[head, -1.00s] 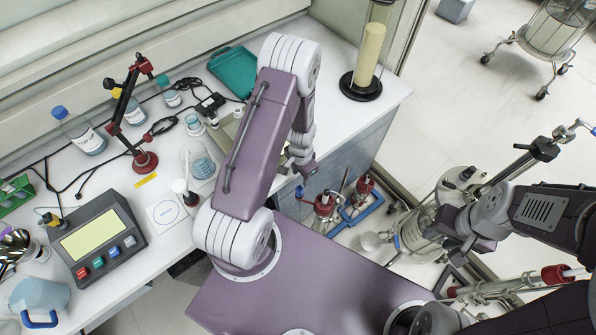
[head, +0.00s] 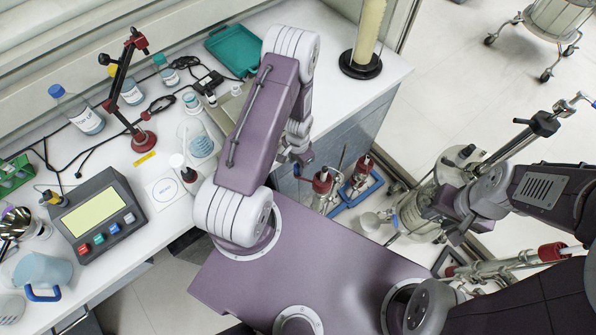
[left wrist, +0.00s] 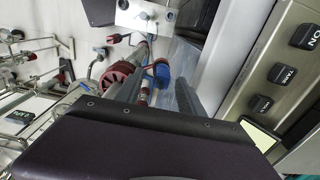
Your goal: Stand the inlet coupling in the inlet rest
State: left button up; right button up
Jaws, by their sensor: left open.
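My left gripper (head: 303,157) hangs past the front edge of the bench; its jaws are small in the head view, with no object visible between them. Just right of and below it, two red-collared metal fittings (head: 322,182) (head: 363,168) stand at a blue frame (head: 345,205). I cannot tell which is the inlet coupling or inlet rest. In the left wrist view, a red ribbed collar (left wrist: 120,76) and a blue part (left wrist: 158,72) lie just beyond my dark gripper body. My right gripper (head: 455,236) is by the glass vessel at right; its jaws are unclear.
The white bench (head: 345,95) holds bottles, a red-based stand (head: 145,140), a grey control box (head: 95,218), a green tray (head: 236,47) and a yellow column (head: 368,35). A glass vessel (head: 420,215) and metal rods crowd the right. Open floor lies at upper right.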

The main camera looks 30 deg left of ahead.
pick_arm(q)
notch_tip(320, 180, down, 3)
jog(key=shift+r+b, duration=0.15)
jog(key=shift+b, duration=0.4)
jog(key=shift+w+a, duration=0.1)
jog(key=shift+a, duration=0.05)
jog(key=shift+w+r, duration=0.1)
jog(key=shift+r, duration=0.1)
grip_shut()
pick_arm(e)
jog(key=shift+w+a+f, duration=0.1)
jog(key=shift+f, duration=0.85)
